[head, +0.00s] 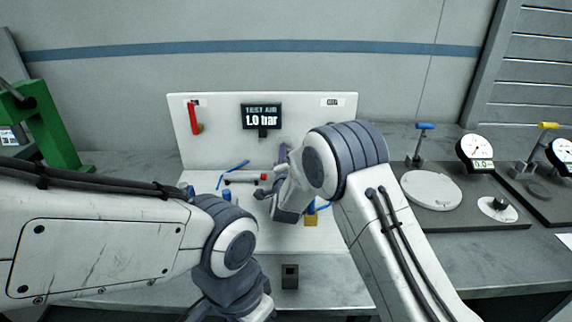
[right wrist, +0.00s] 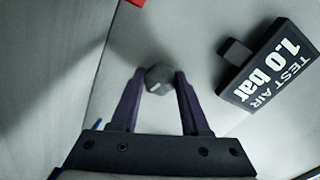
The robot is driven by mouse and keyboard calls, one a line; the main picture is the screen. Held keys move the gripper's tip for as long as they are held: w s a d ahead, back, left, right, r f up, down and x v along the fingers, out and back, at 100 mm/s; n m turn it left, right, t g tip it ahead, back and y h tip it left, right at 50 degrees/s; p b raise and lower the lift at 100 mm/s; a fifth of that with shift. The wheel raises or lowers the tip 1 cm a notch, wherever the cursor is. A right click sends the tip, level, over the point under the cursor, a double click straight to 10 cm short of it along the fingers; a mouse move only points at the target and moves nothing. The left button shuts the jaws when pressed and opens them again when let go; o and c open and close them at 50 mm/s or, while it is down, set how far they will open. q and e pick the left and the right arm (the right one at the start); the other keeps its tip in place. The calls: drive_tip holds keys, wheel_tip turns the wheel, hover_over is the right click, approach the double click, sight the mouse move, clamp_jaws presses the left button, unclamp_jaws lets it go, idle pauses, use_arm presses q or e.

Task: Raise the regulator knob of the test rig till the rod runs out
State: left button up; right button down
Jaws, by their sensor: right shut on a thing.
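The test rig (head: 225,135) is a white panel with a white base on the bench. Its display (head: 262,117) reads "TEST AIR 1.0 bar"; it also shows in the right wrist view (right wrist: 275,65). In the right wrist view the dark faceted regulator knob (right wrist: 158,78) sits between the fingertips of my right gripper (right wrist: 157,82), which is shut on it. In the head view my right gripper (head: 283,158) covers the knob. A small cylinder (head: 245,178) with a reddish end lies on the base; I cannot make out its rod. My left gripper (head: 232,303) is low in the head view, its fingers unclear.
A red lever (head: 194,118) is on the panel's left. Blue tubes (head: 233,168) and a brass-coloured block (head: 311,218) are on the base. A dark block (head: 290,277) stands at the front. Gauges (head: 474,153) and round plates stand right; a green frame (head: 45,125) stands left.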

use_arm(q)
drive_tip(key=shift+f, duration=0.6)
use_arm(e)
drive_tip(key=shift+m, duration=0.4)
drive_tip(key=shift+c, duration=1.9)
unclamp_jaws()
use_arm(q)
drive_tip(key=shift+f+b, duration=0.7)
drive_tip(key=shift+b, duration=0.2)
use_arm(e)
drive_tip(key=s, duration=1)
drive_tip(key=shift+s, duration=0.3)
